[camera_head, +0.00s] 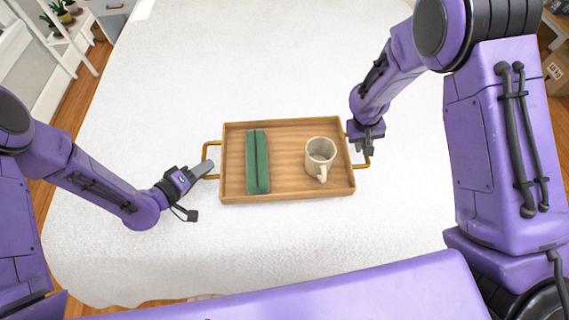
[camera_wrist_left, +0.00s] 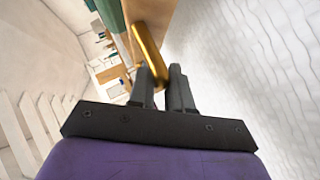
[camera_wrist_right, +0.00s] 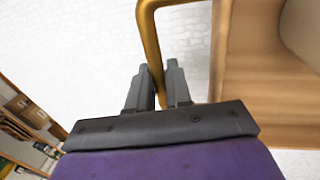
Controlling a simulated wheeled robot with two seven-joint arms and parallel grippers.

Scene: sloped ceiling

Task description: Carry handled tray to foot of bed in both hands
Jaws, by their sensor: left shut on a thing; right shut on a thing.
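The wooden tray (camera_head: 285,193) with brass handles is over the white bed (camera_head: 130,250); I cannot tell whether it touches the bedding. A green case (camera_head: 257,160) lies on the tray's left side and a cream mug (camera_head: 320,157) stands on its right side. My left gripper (camera_head: 207,168) is shut on the left handle, whose brass bar (camera_wrist_left: 147,48) shows between the fingers in the left wrist view. My right gripper (camera_head: 366,150) is shut on the right handle, whose bar (camera_wrist_right: 149,35) passes between the fingers in the right wrist view.
White bedding is clear around the tray. A white shelf with potted plants (camera_head: 62,12) stands at the far left. Wooden floor (camera_head: 75,95) shows past the bed's left edge. Cardboard boxes (camera_head: 556,70) are at the far right.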

